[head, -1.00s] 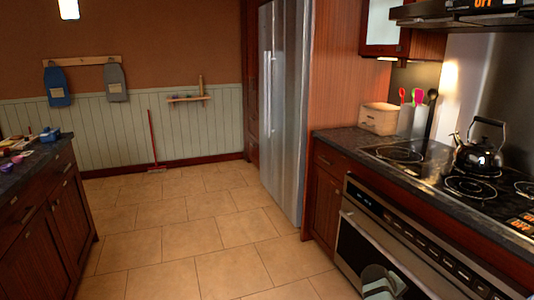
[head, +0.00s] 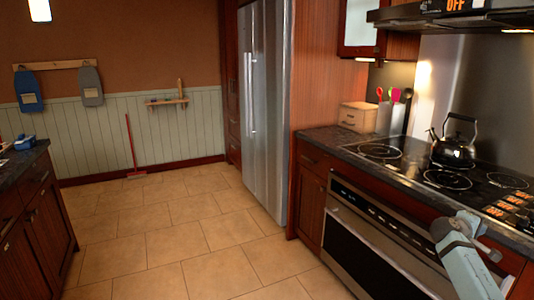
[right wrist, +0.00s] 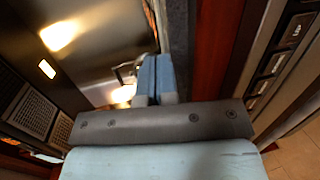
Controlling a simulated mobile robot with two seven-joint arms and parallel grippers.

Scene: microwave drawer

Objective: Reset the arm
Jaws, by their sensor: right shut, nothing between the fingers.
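My right gripper (head: 484,249) is in the lower right of the head view, in front of the counter edge by the stove. Its light blue body and grey palm show there, and its fingers are small. In the right wrist view its two blue fingers (right wrist: 156,78) lie side by side, shut with nothing between them. My left gripper is not in view.
The dark cooktop (head: 447,178) with a kettle (head: 455,147) lies beyond my right gripper, above the oven (head: 375,240). A fridge (head: 263,110) stands further back. An island (head: 35,220) is at the left. The tiled floor (head: 170,235) between is clear.

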